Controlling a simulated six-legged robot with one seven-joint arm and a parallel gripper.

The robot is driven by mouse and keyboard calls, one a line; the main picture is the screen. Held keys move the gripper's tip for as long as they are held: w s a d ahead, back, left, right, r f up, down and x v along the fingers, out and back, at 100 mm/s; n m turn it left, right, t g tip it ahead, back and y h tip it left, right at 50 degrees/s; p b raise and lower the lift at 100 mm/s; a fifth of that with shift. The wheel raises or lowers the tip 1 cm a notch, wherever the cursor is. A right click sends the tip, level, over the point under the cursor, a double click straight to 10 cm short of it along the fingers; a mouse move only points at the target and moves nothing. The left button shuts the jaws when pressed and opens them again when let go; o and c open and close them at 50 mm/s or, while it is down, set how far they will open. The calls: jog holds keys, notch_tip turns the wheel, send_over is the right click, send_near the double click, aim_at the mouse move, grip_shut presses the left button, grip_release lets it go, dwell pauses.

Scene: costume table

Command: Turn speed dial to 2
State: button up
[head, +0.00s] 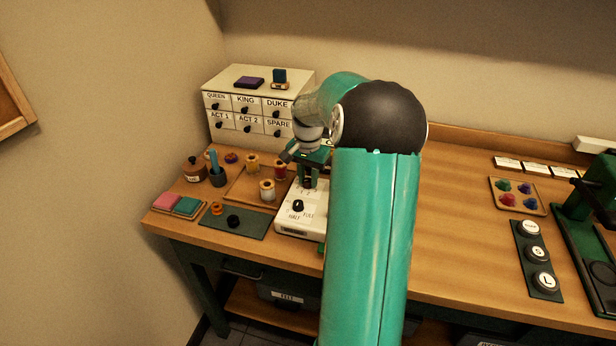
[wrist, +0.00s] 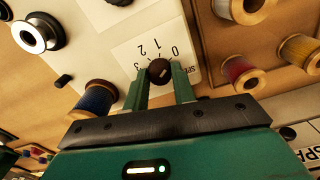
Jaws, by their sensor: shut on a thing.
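The speed dial (wrist: 159,71) is a small dark round knob on a pale panel printed with the numbers 0, 1, 2 and partly 3, upside down in the wrist view. My gripper (wrist: 160,84) is shut on the knob, one green finger on each side. In the head view my gripper (head: 308,182) reaches down onto the back of the white panel (head: 288,228), and its fingers cover most of the dial. I cannot tell clearly which number the knob points at. A second black knob (head: 298,206), by the HALF and FULL labels, stands nearer the front edge.
Thread spools stand close by, including a blue one (wrist: 95,99) and a red one (wrist: 240,73). A labelled drawer cabinet (head: 250,103) stands behind. A dark green mat (head: 228,219) lies left of the panel. The table right of my arm has clear wood (head: 450,230).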

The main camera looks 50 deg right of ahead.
aim_at(308, 180)
jog(key=n, duration=0.4)
jog(key=shift+n, duration=0.3)
jog(key=n, duration=0.3)
jog(key=shift+r+n, duration=0.1)
jog(key=shift+n, duration=0.2)
jog(key=n, duration=0.3)
jog(key=shift+n, duration=2.1)
jog(key=o, duration=1)
notch_tip(308, 180, up, 14)
